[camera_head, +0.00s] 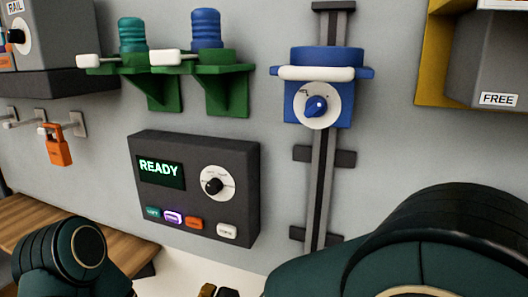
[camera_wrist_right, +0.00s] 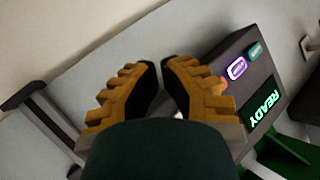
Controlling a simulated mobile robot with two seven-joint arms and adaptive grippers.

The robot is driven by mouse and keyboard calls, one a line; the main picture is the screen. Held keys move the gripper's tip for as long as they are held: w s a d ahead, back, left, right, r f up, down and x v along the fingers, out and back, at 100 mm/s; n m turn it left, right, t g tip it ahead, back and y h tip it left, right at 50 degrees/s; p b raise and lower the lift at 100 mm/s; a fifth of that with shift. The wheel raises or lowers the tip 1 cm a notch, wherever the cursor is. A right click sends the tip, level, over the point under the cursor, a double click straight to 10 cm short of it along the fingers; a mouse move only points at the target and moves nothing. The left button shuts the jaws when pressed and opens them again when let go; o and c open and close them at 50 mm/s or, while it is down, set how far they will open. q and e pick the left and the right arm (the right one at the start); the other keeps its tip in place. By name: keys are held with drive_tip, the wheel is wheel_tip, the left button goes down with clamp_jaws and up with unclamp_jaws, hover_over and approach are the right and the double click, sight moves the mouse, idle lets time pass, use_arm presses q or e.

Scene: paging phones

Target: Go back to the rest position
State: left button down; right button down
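My right gripper (camera_wrist_right: 163,64) shows its two yellow, ridged fingers with dark pads in the right wrist view. A narrow gap shows between the fingers, with nothing held in it. In the head view only the tips of this gripper (camera_head: 217,291) show at the bottom edge, apart from each other and below the dark control panel (camera_head: 151,216). My left gripper is out of view; only a rounded dark green link of my left arm shows at the lower left. My right arm fills the lower right.
The panel's screen reads READY and its purple button is lit. Green brackets (camera_head: 233,92) hold a green and a blue ribbed cylinder (camera_head: 206,28). A blue clamp with a dial (camera_head: 318,106) sits on a vertical rail. An orange padlock (camera_head: 57,151) hangs left, above a wooden surface (camera_head: 34,217).

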drive_tip(key=w+d+f+g+h, duration=0.1)
drive_tip(key=d+f+g, duration=0.2)
drive_tip(key=d+f, duration=0.65)
drive_tip(key=s+d+f+g, duration=0.4)
drive_tip(key=s+d+f, duration=0.1)
drive_tip(key=f, duration=0.4)
drive_tip(key=s+d+f+g+y, duration=0.1)
drive_tip(key=s+d+f+g, duration=0.3)
drive_tip(key=s+f, duration=0.3)
wheel_tip(320, 180, down, 3)
drive_tip(key=shift+s+d+f+n, duration=0.25)
drive_tip(key=shift+d+n, duration=0.15)
drive_tip(key=shift+d, duration=0.4)
drive_tip(key=shift+r, duration=0.1)
